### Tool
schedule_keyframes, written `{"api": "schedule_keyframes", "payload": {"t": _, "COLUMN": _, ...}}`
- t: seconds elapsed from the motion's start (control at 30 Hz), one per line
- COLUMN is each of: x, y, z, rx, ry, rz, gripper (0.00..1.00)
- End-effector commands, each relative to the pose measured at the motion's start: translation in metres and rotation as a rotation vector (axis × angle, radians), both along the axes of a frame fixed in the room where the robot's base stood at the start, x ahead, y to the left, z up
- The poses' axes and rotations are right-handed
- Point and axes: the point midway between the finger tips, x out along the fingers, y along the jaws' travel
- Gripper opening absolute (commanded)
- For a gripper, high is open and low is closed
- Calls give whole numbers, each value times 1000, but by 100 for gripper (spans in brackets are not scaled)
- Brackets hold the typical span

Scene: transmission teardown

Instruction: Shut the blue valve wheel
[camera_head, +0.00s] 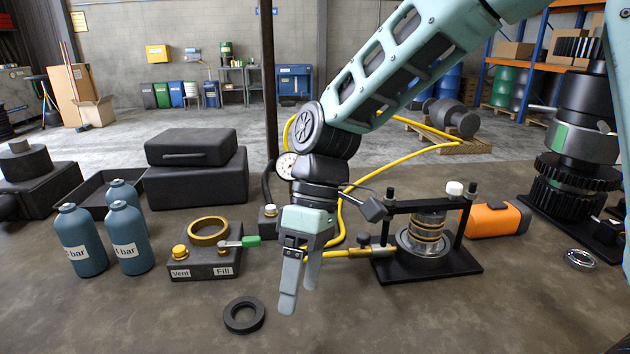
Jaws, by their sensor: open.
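I cannot make out a blue valve wheel in this view. A dark valve block (205,266) with "Vent" and "Fill" labels stands on the table at centre-left. It bears a yellow knob (180,252), a brass ring (209,232) and a green-handled lever (248,241). My gripper (300,292) points down just right of the block, its fingers apart and nothing seen between them. A yellow hose (334,252) passes behind the fingers to a brass fitting (364,240). My gripper and arm hide part of the table behind them.
Blue bottles (128,240) stand at left, before black cases (197,187). A black ring (244,316) lies in front. A black press frame (427,265) stands right of my gripper, with an orange box (494,220) beyond. A dark post (268,90) rises behind. The front table is mostly clear.

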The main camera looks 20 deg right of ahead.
Motion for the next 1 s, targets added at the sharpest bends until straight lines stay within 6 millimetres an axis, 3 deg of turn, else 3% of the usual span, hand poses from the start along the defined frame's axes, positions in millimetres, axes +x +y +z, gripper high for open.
{"api": "schedule_keyframes", "payload": {"t": 0.03, "x": 29, "y": -3, "z": 9, "rx": 89, "ry": 35, "rz": 15, "gripper": 80}}
{"api": "schedule_keyframes", "payload": {"t": 0.17, "x": 96, "y": -20, "z": 28, "rx": 367, "ry": 56, "rz": 91, "gripper": 80}}
{"api": "schedule_keyframes", "payload": {"t": 0.3, "x": 161, "y": -60, "z": 44, "rx": 677, "ry": -20, "rz": 144, "gripper": 80}}
{"api": "schedule_keyframes", "payload": {"t": 0.4, "x": 196, "y": -93, "z": 53, "rx": 855, "ry": -112, "rz": 168, "gripper": 80}}
{"api": "schedule_keyframes", "payload": {"t": 0.5, "x": 222, "y": -130, "z": 54, "rx": 1003, "ry": -223, "rz": 183, "gripper": 80}}
{"api": "schedule_keyframes", "payload": {"t": 0.8, "x": 268, "y": -241, "z": 3, "rx": 1308, "ry": -613, "rz": 206, "gripper": 80}}
{"api": "schedule_keyframes", "payload": {"t": 0.9, "x": 273, "y": -265, "z": -4, "rx": 1352, "ry": -705, "rz": 212, "gripper": 80}}
{"api": "schedule_keyframes", "payload": {"t": 1.0, "x": 274, "y": -271, "z": -4, "rx": 1369, "ry": -744, "rz": 218, "gripper": 80}}
